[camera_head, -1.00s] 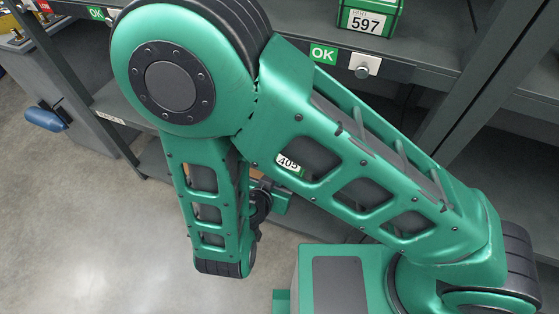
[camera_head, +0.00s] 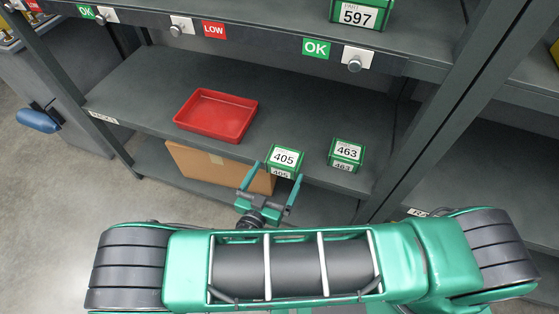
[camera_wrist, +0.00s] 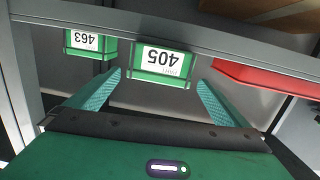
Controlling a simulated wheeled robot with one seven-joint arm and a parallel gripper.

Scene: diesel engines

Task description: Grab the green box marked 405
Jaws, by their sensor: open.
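The green box marked 405 (camera_head: 285,157) stands at the front edge of the lower shelf. My gripper (camera_head: 278,170) is open, its two fingers pointing at the box from the front, one toward each side. In the wrist view the picture is upside down; the 405 box (camera_wrist: 163,62) lies straight ahead, between the lines of the open fingertips (camera_wrist: 158,77). Nothing is held. I cannot tell whether the tips reach past the box's near face.
A similar green box marked 463 (camera_head: 346,153) stands to the right of 405, with a gap between. A red tray (camera_head: 217,115) sits to the left on the same shelf. A cardboard box (camera_head: 220,168) is below. The upper shelf holds a green box marked 597 (camera_head: 358,14).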

